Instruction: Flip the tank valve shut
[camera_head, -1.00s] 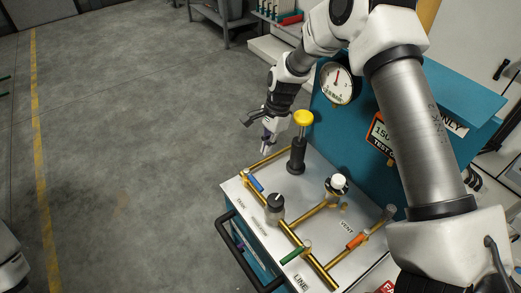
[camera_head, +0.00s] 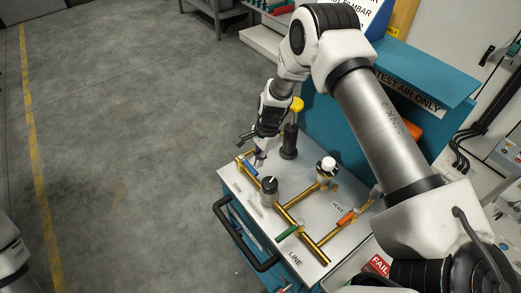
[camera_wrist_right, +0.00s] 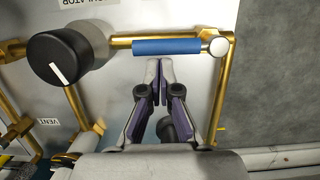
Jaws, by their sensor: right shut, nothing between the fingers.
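The tank valve's blue handle (camera_head: 249,169) is on the brass pipe at the bench's far left corner, near the TANK label. In the right wrist view the blue handle (camera_wrist_right: 166,47) lies along the line of the pipe. My right gripper (camera_head: 259,158) is low over the panel beside this handle. Its fingertips (camera_wrist_right: 159,65) are together and empty, just short of the handle's side; I cannot tell whether they touch it. My left gripper is out of view.
A black regulator knob (camera_head: 268,190), a white-capped fitting (camera_head: 326,167), an orange vent handle (camera_head: 346,218) and a green line handle (camera_head: 287,233) stand on the panel. A yellow-topped black post (camera_head: 290,140) stands close behind my right gripper. Open floor lies left.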

